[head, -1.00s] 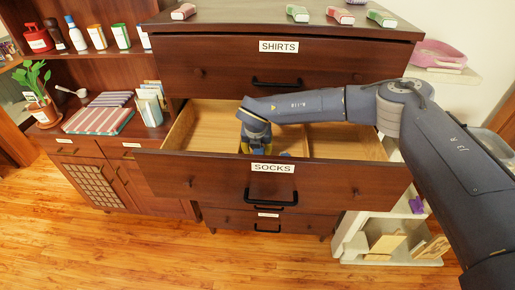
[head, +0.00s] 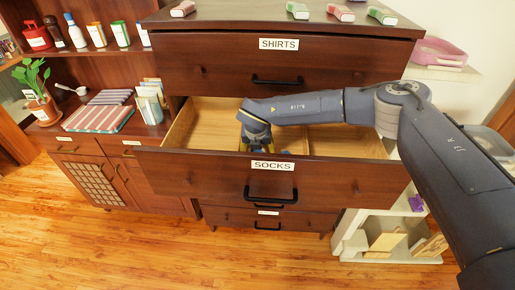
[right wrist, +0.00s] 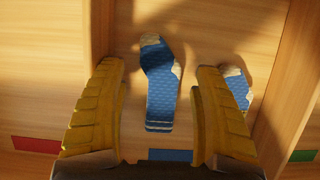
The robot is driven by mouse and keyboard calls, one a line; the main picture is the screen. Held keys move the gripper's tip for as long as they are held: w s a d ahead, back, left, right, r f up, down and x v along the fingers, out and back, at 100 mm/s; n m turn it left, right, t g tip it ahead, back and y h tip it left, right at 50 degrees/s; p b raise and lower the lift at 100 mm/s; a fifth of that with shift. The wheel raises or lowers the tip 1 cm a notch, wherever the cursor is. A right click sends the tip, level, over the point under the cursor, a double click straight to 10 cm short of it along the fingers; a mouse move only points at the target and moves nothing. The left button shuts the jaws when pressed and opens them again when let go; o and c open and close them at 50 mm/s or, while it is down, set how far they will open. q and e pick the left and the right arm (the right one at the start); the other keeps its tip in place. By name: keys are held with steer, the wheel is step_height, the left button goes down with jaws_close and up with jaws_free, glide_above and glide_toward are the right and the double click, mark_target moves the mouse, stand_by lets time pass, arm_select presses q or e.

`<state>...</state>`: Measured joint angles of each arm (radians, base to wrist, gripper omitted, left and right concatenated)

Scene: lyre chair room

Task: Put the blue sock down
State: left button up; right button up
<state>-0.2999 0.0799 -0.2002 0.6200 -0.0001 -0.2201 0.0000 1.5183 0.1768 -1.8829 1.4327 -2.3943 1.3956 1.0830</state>
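My right gripper (head: 257,147) reaches down into the open drawer labelled SOCKS (head: 340,178); the drawer front partly hides its fingers. In the right wrist view its two yellow fingers (right wrist: 158,118) are spread apart. A blue sock (right wrist: 160,88) with cream toe and heel lies between them, with a visible gap on both sides. A second blue sock (right wrist: 238,86) of the same look lies to the right, partly hidden behind the right finger. Both socks appear to lie on the wooden drawer floor. My left gripper is not in view.
Wooden dividers (right wrist: 103,35) split the drawer into compartments. Red (right wrist: 37,145), blue (right wrist: 170,155) and green (right wrist: 303,156) markers line its inner edge. The closed SHIRTS drawer (head: 225,70) is just above and behind. A white shelf (head: 352,240) stands at right.

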steer(key=shift+r, duration=0.1)
steer(key=shift+r, duration=0.3)
steer(key=v, duration=0.7)
steer(key=shift+r, duration=0.15)
steer(key=shift+s+r, duration=0.1)
steer(key=shift+r, duration=0.2)
